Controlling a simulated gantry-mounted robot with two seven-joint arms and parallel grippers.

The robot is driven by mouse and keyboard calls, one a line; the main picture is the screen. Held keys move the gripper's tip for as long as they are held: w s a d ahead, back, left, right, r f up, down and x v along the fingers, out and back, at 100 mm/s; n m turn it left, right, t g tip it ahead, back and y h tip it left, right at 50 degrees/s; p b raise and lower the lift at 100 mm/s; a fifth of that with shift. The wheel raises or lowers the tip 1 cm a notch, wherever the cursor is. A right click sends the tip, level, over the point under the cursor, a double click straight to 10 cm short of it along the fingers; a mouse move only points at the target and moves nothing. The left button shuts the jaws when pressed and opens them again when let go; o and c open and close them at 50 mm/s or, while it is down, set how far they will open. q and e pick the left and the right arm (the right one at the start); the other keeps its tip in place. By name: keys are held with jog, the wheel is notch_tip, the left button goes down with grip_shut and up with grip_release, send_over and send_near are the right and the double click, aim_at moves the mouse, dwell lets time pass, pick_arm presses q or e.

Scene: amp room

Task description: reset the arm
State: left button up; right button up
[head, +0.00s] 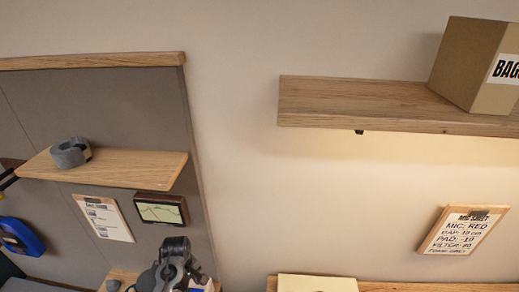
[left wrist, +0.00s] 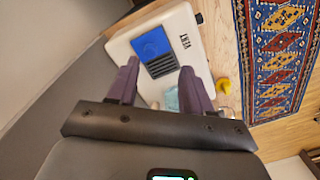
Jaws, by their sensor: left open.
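My left gripper (left wrist: 160,66) shows in the left wrist view with its two purple-grey fingers spread apart and nothing between them. Beyond the fingers lies a white box (left wrist: 190,40) marked VENT, with a blue panel (left wrist: 152,43) and dark slots. I cannot judge the gap between fingers and box. In the head view a dark grey jointed thing (head: 174,262) rises at the bottom edge; I cannot tell whether it is part of my arm. My right gripper is not in view.
A wooden shelf (head: 340,102) bears a cardboard box (head: 465,65) at right. A smaller shelf (head: 130,168) holds a grey tape roll (head: 70,152). A clipboard (head: 460,232) hangs at right. A patterned rug (left wrist: 280,55) and a yellow item (left wrist: 223,86) lie beside the white box.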

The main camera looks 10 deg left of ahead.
pick_arm(q)
jog(key=s+d+f+m+g+p, duration=0.15)
jog(key=s+f, duration=0.35)
jog(key=s, duration=0.8)
jog(key=s+f+m+g+p, duration=0.15)
jog(key=s+f, duration=0.25)
jog(key=s, duration=0.9)
jog(key=s+d+r+m+t+p, duration=0.2)
jog(key=s+d+r+m+t, duration=0.15)
jog(key=s+r, duration=0.35)
jog(key=w+d+r+m+t, duration=0.1)
jog(key=w+r+m, duration=0.1)
jog(key=r, duration=0.4)
jog(key=w+d+r+m+t, duration=0.2)
jog(key=w+r+m, duration=0.1)
jog(key=r+m, duration=0.2)
notch_tip(320, 180, up, 2)
jog(key=shift+d, duration=0.25)
jog(key=shift+t, duration=0.25)
